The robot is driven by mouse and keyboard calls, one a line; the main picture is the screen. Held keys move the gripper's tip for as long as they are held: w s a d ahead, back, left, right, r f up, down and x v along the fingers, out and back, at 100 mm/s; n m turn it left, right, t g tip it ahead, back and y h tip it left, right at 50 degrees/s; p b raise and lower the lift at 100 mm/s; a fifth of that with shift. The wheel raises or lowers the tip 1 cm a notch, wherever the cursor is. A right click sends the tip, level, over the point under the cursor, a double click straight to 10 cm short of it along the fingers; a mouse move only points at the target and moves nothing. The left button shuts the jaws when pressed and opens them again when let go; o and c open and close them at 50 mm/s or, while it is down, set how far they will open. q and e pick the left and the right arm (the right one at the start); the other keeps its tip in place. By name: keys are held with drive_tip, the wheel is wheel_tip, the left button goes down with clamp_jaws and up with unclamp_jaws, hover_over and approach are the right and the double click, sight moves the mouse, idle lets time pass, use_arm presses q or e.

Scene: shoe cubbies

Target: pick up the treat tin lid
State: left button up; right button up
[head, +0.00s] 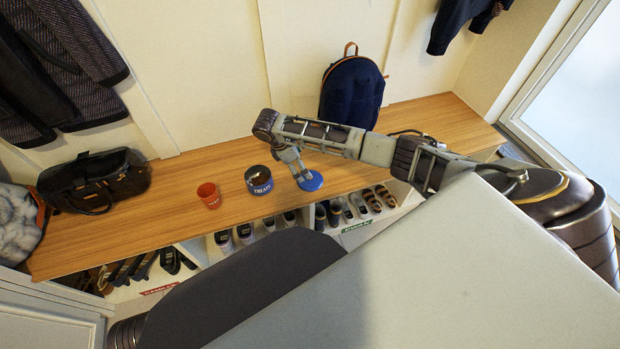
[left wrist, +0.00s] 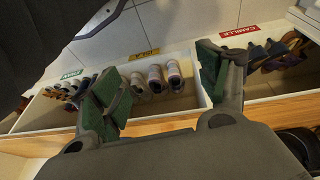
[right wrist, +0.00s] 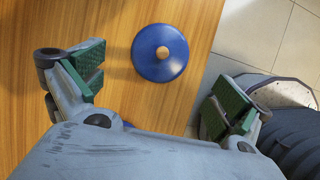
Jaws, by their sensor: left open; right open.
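The treat tin lid is a round blue disc with a tan knob. In the head view the lid (head: 312,182) lies on the wooden bench top near its front edge, right of the tin (head: 259,180), which is dark with a blue label and open. In the right wrist view the lid (right wrist: 160,53) lies flat, ahead of and between the fingers. My right gripper (head: 300,176) is open and empty above the bench beside the lid; its fingers also show in the right wrist view (right wrist: 158,92). My left gripper (left wrist: 163,85) is open and empty in front of the shoe cubbies.
A red cup (head: 209,195) stands left of the tin. A black bag (head: 95,180) and a dark blue backpack (head: 351,92) rest on the bench (head: 180,225). Shoes fill the labelled cubbies below. The bench's front edge runs close to the lid.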

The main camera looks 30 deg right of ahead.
sight(313, 183)
drive_tip(key=shift+b+x, duration=0.3)
drive_tip(key=shift+x, duration=0.9)
drive_tip(key=shift+d+f, duration=0.1)
drive_tip(key=shift+f, duration=0.3)
use_arm(q)
drive_tip(key=shift+s+d+r, duration=0.1)
drive_tip(key=shift+d+r, duration=0.1)
drive_tip(key=shift+r, duration=0.95)
drive_tip(key=shift+s+f, duration=0.1)
drive_tip(key=shift+f, duration=0.15)
